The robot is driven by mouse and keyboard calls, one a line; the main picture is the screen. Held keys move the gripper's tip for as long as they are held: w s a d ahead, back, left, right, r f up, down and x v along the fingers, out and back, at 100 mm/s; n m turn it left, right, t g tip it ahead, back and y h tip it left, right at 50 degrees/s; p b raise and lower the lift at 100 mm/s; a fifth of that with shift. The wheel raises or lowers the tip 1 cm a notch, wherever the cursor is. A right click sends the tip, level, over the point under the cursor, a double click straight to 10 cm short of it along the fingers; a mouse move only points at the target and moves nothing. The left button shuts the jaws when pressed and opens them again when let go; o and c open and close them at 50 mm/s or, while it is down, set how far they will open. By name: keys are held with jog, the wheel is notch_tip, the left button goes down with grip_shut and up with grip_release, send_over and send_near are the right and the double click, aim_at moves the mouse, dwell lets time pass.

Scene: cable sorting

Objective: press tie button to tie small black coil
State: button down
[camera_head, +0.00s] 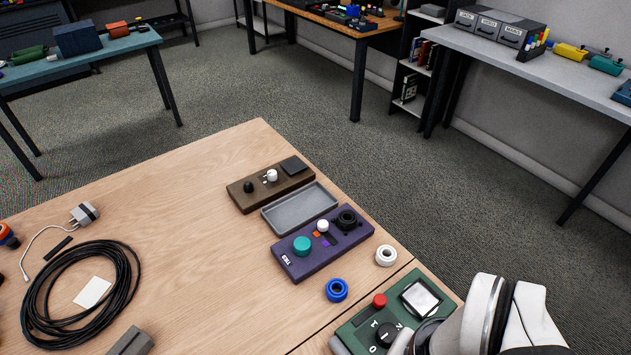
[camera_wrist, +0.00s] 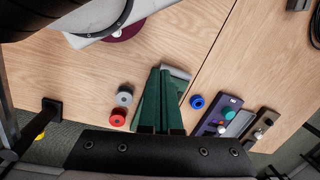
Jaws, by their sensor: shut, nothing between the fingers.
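The purple device (camera_head: 322,243) lies on the wooden table, with small lettering on its near end. A round teal button (camera_head: 302,245) stands near that end, with a white knob (camera_head: 323,226) beside it. A small black ring-shaped coil (camera_head: 347,217) sits at its far end; I cannot tell whether it is tied. The wrist view also shows the purple device (camera_wrist: 212,123) and the teal button (camera_wrist: 229,114) at the right. My gripper (camera_wrist: 160,69) shows green fingers side by side, shut and empty, left of the device and apart from it. The head view does not show the fingers.
A blue ring (camera_head: 337,290) and a white ring (camera_head: 386,255) lie near the device. A brown box (camera_head: 270,185) and grey tray (camera_head: 300,208) stand beyond it. A green control box (camera_head: 385,318) is near my arm. A large black cable coil (camera_head: 38,310) lies left.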

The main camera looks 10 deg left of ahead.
jog(key=w+f+n+t+h, duration=0.1)
jog(key=w+n+t, duration=0.1)
jog(key=w+n, duration=0.5)
jog(key=n+t+y, duration=0.3)
jog(key=n+t, duration=0.3)
jog(key=n, duration=0.7)
send_over(305, 246)
notch_tip(305, 246, down, 5)
jog(key=shift+r, duration=0.1)
jog(key=shift+f, duration=4.4)
jog(key=shift+s+f, duration=0.1)
jog(key=shift+f, duration=0.3)
